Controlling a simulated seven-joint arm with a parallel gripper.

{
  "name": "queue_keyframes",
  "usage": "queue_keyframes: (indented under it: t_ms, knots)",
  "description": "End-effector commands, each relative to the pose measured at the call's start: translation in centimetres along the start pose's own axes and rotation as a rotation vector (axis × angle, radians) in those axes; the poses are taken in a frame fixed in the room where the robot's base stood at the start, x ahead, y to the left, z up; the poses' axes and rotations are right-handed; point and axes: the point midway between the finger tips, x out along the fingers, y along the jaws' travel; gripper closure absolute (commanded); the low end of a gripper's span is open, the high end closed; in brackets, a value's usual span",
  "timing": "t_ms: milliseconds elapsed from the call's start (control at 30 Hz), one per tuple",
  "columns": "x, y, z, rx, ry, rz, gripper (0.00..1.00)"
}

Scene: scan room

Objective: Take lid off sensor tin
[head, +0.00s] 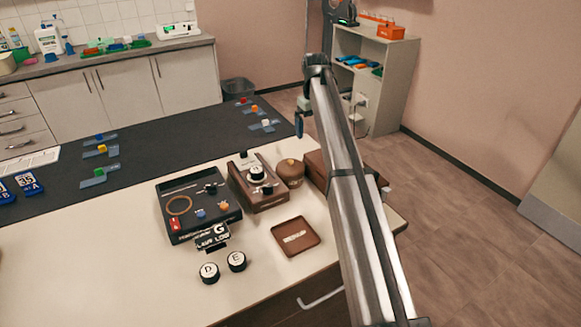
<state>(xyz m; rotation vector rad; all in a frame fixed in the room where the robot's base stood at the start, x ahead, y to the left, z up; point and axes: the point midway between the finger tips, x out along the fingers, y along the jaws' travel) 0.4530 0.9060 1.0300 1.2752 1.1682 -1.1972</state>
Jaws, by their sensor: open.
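A small round brown tin (289,178) stands on the pale worktop in the head view, with a brown lid (291,164) on top that has a small light knob. I take this to be the sensor tin. My gripper (300,128) hangs from the arm's far end, above and beyond the tin, and touches nothing that I can see. It is open and looks empty, but its fingers are small and hard to make out.
Left of the tin is a brown box (270,196) with a knob; right is a larger brown box (317,166), partly behind my arm. A shallow brown tray (296,251) and two round black-and-white pieces, D (209,272) and E (237,261), lie in front.

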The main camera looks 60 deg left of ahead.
Motion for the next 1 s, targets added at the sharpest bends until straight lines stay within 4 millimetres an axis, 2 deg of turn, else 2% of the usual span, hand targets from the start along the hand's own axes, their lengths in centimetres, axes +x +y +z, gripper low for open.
queue_keyframes:
  t_ms: [33, 100, 200, 300, 467, 800, 1000]
  knots:
    - [-0.7, -2.3, -0.8, -0.014, -0.004, -0.011, 0.00]
    - [-1.5, -4.6, -1.4, -0.027, -0.009, -0.026, 0.00]
    - [-2.2, -6.7, -2.0, -0.036, -0.015, -0.039, 0.00]
    - [-2.4, -7.8, -2.1, -0.042, -0.018, -0.045, 0.00]
    - [-1.4, -8.0, -2.1, -0.043, -0.020, -0.047, 0.00]
    - [4.0, -8.2, -1.9, -0.042, -0.021, -0.047, 0.00]
    - [6.1, -8.2, -1.9, -0.042, -0.019, -0.046, 0.00]
